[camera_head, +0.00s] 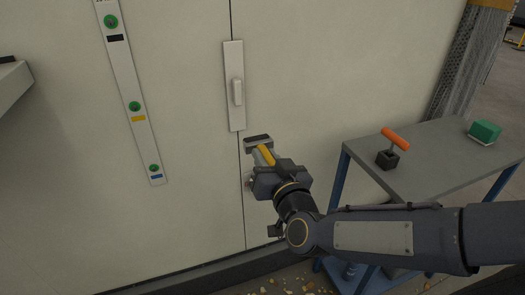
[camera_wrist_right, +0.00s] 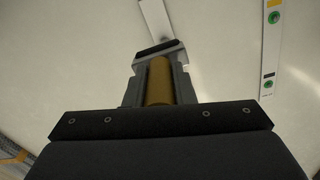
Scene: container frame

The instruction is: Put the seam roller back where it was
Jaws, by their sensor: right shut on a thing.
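My right gripper (camera_head: 268,166) is in front of the pale wall panels, near the vertical seam. It is shut on a tool with a yellow cylindrical grip (camera_head: 265,155) and a grey head with a dark bar, which I take to be the seam roller. In the right wrist view the seam roller (camera_wrist_right: 160,82) points away from my gripper (camera_wrist_right: 160,104). Its dark bar is at the far end. I cannot tell whether the head touches the wall. My left gripper is not in view.
A grey-topped cart (camera_head: 430,170) with blue legs stands at right. On it are an orange-handled tool (camera_head: 397,138) with a dark block and a green block (camera_head: 485,131). The cart top between and before them is bare. A white handle plate (camera_head: 234,70) and a marked strip (camera_head: 128,80) are on the wall.

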